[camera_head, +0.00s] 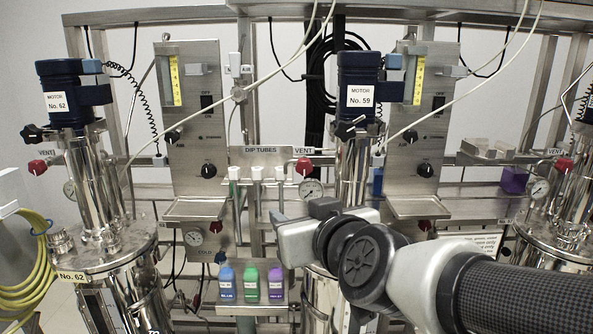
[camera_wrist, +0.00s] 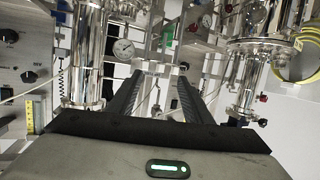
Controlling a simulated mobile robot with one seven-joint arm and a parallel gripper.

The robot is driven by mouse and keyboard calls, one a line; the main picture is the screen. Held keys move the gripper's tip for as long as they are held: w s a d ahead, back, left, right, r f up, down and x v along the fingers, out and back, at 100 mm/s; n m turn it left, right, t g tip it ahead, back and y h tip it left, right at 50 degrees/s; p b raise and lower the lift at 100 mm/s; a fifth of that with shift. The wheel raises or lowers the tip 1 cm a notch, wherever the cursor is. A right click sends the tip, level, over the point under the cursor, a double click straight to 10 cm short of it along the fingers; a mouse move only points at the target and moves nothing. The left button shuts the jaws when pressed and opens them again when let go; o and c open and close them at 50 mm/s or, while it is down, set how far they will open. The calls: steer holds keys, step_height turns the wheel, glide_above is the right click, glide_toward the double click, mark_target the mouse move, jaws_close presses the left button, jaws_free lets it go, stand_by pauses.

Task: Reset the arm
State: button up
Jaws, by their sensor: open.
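My arm (camera_head: 400,262) reaches in from the lower right of the head view, bent, with its far end in front of the middle of the skid. The fingers cannot be made out there. In the wrist view my gripper (camera_wrist: 158,80) shows two long black fingers, set apart with nothing held between them. The wrist view looks tilted across steel vessels, a gauge (camera_wrist: 123,50) and pipework beyond the fingers.
Motor No. 62 (camera_head: 68,95) stands left and motor No. 59 (camera_head: 361,85) at centre, on steel vessels. A small shelf holds blue (camera_head: 227,284), green (camera_head: 251,284) and purple (camera_head: 275,284) bottles, close left of my arm. Yellow hose (camera_head: 28,265) hangs far left.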

steer(key=s+d+f+m+g+h, duration=0.45)
steer(key=s+d+f+g, duration=0.45)
steer(key=s+d, duration=0.5)
step_height(320, 180, up, 21)
steer(key=s+p, duration=0.1)
steer(key=p, duration=2)
steer(key=shift+s+a+t+p, duration=0.25)
steer(key=shift+t+p, duration=0.1)
steer(key=shift+t, duration=0.05)
steer(key=shift+f, duration=0.1)
